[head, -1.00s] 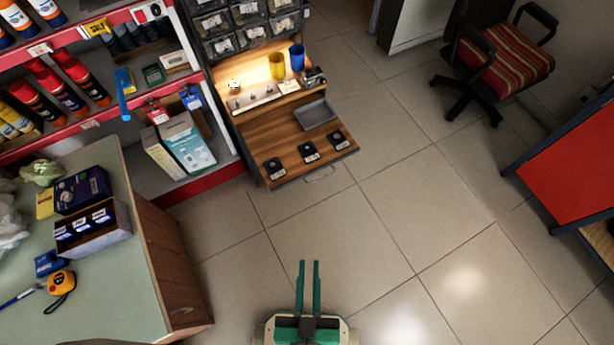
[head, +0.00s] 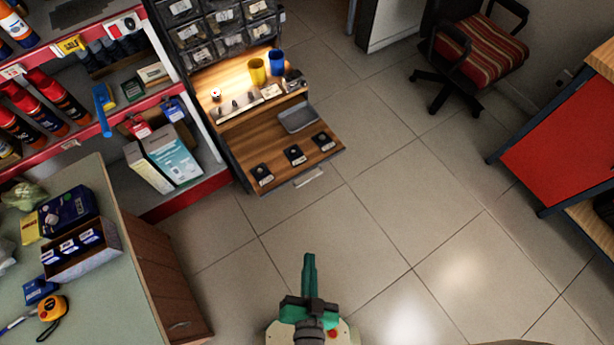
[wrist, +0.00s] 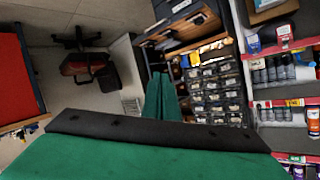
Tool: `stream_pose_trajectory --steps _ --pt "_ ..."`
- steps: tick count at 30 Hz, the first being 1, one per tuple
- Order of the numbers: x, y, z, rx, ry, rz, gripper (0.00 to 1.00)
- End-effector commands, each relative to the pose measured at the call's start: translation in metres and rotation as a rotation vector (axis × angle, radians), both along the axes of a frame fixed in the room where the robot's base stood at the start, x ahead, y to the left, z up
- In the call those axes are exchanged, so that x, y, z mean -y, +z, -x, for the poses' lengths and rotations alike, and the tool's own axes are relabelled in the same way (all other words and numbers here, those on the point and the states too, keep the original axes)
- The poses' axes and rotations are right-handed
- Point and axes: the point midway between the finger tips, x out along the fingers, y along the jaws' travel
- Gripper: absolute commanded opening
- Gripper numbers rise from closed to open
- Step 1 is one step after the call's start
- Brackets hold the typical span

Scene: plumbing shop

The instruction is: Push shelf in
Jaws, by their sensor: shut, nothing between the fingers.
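The wooden pull-out shelf (head: 285,150) sticks out from the cabinet under the small-parts drawers, with a metal handle (head: 308,177) on its front edge. Several black items and a grey tray (head: 298,118) lie on it. My green gripper (head: 309,257) is shut and empty, over the floor in front of the shelf and apart from it. In the wrist view, my gripper's fingers (wrist: 161,98) point toward the cabinet, and the shelf (wrist: 185,27) shows at the top, seen turned on its side.
A counter (head: 100,300) with boxes and a tape measure stands at the left. A red-edged product rack (head: 190,195) adjoins the cabinet. A striped chair (head: 475,45) and a red-panelled bench (head: 560,145) stand at the right. The tiled floor between is clear.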

Motion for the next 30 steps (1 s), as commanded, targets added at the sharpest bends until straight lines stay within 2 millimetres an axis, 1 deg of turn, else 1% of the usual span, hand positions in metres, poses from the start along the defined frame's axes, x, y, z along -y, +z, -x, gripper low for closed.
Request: stream_pose_trajectory --steps 1,6,8,12,15,19,23,27,30 --pt "0.004 -0.016 -0.014 -0.017 -0.049 -0.096 0.0" --pt "0.013 -0.066 -0.052 -0.101 -0.213 -0.441 0.0" --pt "0.016 -0.082 -0.066 -0.128 -0.272 -0.563 0.0" --pt "0.021 -0.111 -0.101 -0.19 -0.412 -0.842 0.0" --pt "0.025 -0.127 -0.128 -0.235 -0.512 -1.038 0.0" --pt "0.029 -0.14 -0.163 -0.298 -0.645 -1.283 0.0" --pt "0.035 -0.145 -0.198 -0.365 -0.78 -1.519 0.0" --pt "0.043 -0.14 -0.234 -0.447 -0.927 -1.748 0.0" --pt "0.048 -0.132 -0.254 -0.506 -1.022 -1.88 0.0"
